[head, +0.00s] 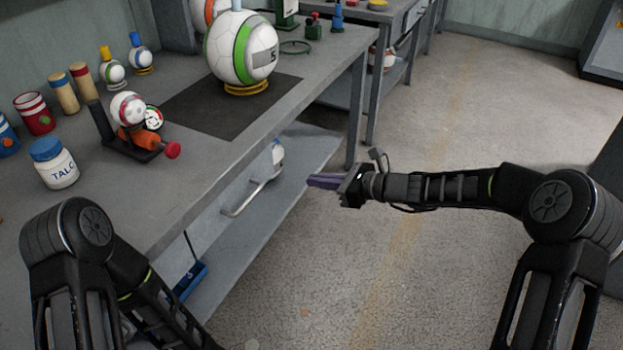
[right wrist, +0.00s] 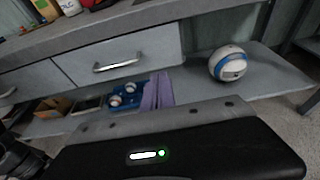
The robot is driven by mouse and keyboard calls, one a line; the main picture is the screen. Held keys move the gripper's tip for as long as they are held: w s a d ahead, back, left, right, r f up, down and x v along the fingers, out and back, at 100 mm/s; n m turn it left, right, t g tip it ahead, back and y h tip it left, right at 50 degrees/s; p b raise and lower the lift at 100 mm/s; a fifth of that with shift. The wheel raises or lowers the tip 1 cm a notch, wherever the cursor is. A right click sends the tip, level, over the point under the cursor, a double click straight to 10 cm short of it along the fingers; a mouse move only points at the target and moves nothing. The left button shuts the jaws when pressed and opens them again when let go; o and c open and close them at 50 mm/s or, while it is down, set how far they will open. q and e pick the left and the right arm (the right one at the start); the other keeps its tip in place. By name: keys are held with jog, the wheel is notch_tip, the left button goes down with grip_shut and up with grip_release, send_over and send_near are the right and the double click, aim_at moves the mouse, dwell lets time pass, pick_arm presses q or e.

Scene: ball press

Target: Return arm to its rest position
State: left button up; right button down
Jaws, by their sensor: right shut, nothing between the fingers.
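My right arm reaches in from the right of the head view. Its gripper (head: 312,181) is shut and empty, with purple fingers pointing left. It is in free air beside the workbench (head: 215,165), in front of the bench's edge. In the right wrist view the purple fingers (right wrist: 157,92) are together, with the bench drawer and lower shelf behind them. My left arm shows at the lower left of the head view, folded near the bench. Its gripper is not in view.
The bench carries a large white and green ball (head: 228,55) on a yellow ring, a small press (head: 135,130) and a talc jar (head: 54,163). A drawer handle (right wrist: 115,66) juts from the front. A white and blue ball (right wrist: 228,64) rests on the lower shelf. Floor at right is clear.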

dwell(0.4)
jog(key=s+d+f+n+g+h, duration=0.2)
jog(key=s+f+n+h, duration=0.2)
jog(key=s+f+n, duration=0.7)
jog(key=s+d+f+n+g+h, duration=0.2)
jog(key=s+f+n+g+h, duration=0.3)
jog(key=s+f, duration=1)
jog(key=s+a+f+n+y, duration=0.1)
jog(key=s+a+f+n, duration=0.1)
jog(key=s+n, duration=0.3)
jog(key=s+a+f+n, duration=0.2)
jog(key=s+f, duration=0.1)
jog(key=s, duration=0.4)
pick_arm(q)
notch_tip(320, 180, up, 15)
jog(key=p, duration=1.4)
jog(key=shift+f, duration=0.2)
pick_arm(e)
notch_tip(320, 180, up, 15)
jog(key=shift+w, duration=0.35)
pick_arm(q)
jog(key=shift+c, duration=0.4)
